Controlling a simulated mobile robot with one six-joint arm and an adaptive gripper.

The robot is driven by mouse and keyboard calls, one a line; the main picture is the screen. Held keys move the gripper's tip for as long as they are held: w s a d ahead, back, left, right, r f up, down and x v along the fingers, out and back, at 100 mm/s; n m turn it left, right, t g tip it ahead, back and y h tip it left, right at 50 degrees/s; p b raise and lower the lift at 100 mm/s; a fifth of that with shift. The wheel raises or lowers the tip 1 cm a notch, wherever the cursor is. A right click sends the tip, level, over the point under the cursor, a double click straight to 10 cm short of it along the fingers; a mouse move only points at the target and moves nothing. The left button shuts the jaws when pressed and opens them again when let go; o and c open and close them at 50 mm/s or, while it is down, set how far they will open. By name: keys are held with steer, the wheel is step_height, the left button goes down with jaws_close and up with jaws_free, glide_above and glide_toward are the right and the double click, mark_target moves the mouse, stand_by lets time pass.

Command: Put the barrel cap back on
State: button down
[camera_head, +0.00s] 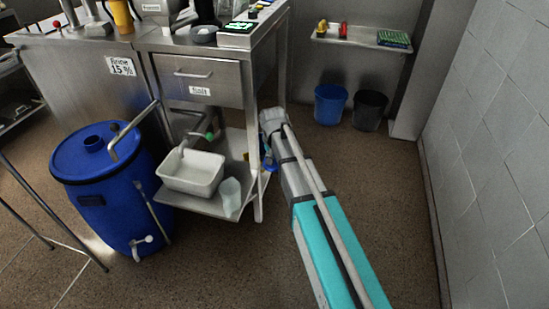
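The blue barrel (62,160) stands upright on the floor at the left, with a short round neck (93,143) on its lid. I cannot make out whether the neck is open or closed. A white tap sits low on its front. No cap can be identified for sure. A small blue thing (268,163) shows at the left side of my arm, beside the table leg; I cannot tell what it is. My arm reaches up from the bottom right to the steel table's right side. My gripper's fingers cannot be made out, so their state and contents are unclear.
A steel table with a drawer (200,80) stands right of the barrel. Its lower shelf holds a white basin (192,172) and a pale cup (230,196). A dark round dish (203,34) sits on top. Blue (330,104) and black (369,110) buckets stand behind. Floor at right is clear.

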stand_by(0.3)
steer(key=shift+w+r+p, duration=0.1)
steer(key=shift+r+p, duration=0.7)
step_height(320, 180, up, 47)
steer(key=p, duration=4.7)
steer(key=shift+r, duration=0.2)
steer(key=shift+w, duration=0.15)
